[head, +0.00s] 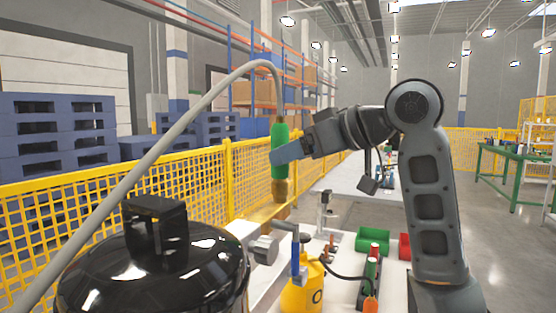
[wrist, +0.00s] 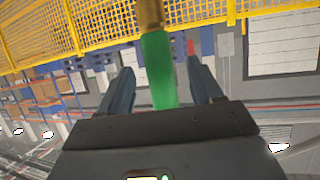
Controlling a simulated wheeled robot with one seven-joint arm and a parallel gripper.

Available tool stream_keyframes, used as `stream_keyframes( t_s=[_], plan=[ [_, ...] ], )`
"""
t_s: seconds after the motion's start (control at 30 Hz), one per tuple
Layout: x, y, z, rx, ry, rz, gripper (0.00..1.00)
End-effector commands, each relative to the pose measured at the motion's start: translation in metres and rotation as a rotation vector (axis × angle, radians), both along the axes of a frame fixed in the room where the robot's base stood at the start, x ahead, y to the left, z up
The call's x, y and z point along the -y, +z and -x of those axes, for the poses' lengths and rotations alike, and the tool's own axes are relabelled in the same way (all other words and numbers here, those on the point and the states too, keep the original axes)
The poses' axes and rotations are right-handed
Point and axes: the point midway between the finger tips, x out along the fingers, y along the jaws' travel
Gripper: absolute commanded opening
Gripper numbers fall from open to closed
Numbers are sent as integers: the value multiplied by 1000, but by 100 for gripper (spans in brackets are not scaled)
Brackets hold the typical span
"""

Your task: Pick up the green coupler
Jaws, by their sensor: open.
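The green coupler (head: 279,150) hangs upright in the head view, with a brass end below it and a grey hose curving down to it from above. My gripper (head: 283,153) is at the coupler's height, and a blue-grey finger overlaps its middle in this view. In the wrist view the green coupler (wrist: 159,68) runs between the two fingers of my gripper (wrist: 157,75). The fingers stand apart, with a visible gap on each side of the coupler. The brass end (wrist: 150,14) points away from the gripper's body. The coupler's side behind the finger is hidden in the head view.
A black tank (head: 150,265) stands at the front left, with the hose (head: 150,160) arching over it. A yellow mesh fence (head: 190,190) runs behind.

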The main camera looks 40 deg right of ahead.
Motion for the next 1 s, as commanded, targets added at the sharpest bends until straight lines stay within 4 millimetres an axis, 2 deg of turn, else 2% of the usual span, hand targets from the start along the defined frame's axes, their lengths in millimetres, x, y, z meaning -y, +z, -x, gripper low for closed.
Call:
stream_keyframes(
  t_s=[0.23, 0.57, 1.0],
  plan=[
    [-5, -15, -31, -2, 1, -1, 65],
    [-6, -18, -37, 0, 0, 0, 65],
    [-5, -18, -36, 0, 0, 0, 23]
  ],
)
